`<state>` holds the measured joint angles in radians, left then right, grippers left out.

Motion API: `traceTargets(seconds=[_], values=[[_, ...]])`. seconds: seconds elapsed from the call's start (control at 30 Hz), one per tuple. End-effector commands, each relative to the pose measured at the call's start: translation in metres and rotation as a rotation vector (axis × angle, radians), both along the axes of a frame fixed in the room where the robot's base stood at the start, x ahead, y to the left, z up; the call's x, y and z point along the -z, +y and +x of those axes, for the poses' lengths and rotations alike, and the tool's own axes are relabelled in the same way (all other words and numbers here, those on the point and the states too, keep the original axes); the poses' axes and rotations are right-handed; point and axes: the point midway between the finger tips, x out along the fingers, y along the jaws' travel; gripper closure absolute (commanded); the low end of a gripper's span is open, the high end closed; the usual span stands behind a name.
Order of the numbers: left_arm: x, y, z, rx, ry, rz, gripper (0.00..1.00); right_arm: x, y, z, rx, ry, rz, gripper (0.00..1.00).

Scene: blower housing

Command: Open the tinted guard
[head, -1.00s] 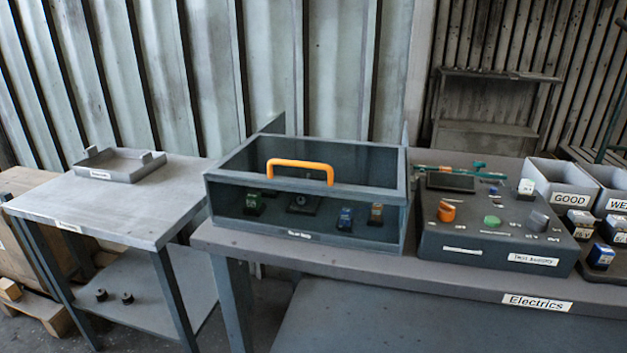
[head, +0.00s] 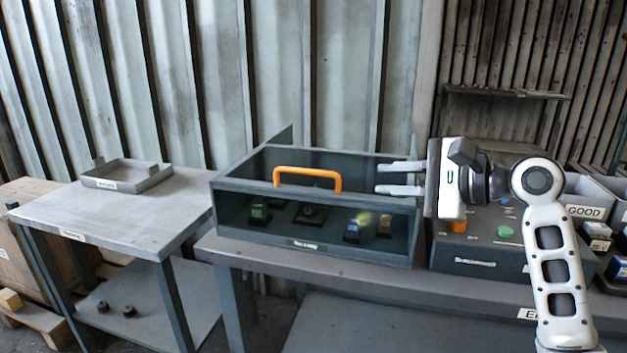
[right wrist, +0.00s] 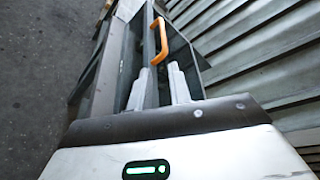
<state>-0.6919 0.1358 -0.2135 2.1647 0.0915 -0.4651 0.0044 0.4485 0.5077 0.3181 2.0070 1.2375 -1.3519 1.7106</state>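The tinted guard (head: 268,212) is a dark see-through box cover with a grey frame on the bench, and it is closed. Its orange handle (head: 308,174) stands on the top near the front edge; it also shows in the right wrist view (right wrist: 159,42). Several small parts, one of them a blue block (head: 352,232), show through the tinted front. My right gripper (head: 382,179) is open and empty, its two fingers pointing left toward the handle, a short way to the right of it. In the right wrist view its fingers (right wrist: 160,82) are apart below the handle. My left gripper is not in view.
A grey control box (head: 475,256) with knobs and a green button stands right of the guard, partly behind my right arm. A bin marked GOOD (head: 585,198) is farther right. A side table (head: 125,215) with a shallow tray (head: 127,178) stands left.

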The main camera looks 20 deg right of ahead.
Motion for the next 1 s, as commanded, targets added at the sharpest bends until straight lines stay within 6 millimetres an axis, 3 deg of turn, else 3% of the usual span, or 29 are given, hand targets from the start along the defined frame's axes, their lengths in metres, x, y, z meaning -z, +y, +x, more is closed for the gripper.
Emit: traceTargets(seconds=[0.07,0.23,0.7,1.0], values=[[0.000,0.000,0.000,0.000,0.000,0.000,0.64,-0.008,0.000,0.003,-0.001,0.000,0.036,0.80],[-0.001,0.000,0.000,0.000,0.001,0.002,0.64,-0.004,0.014,0.020,-0.003,0.003,0.044,0.80],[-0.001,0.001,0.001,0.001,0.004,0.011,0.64,0.017,0.073,0.097,-0.003,0.002,0.040,0.80],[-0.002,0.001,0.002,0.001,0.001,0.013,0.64,0.025,0.091,0.122,-0.001,0.001,0.036,0.80]])
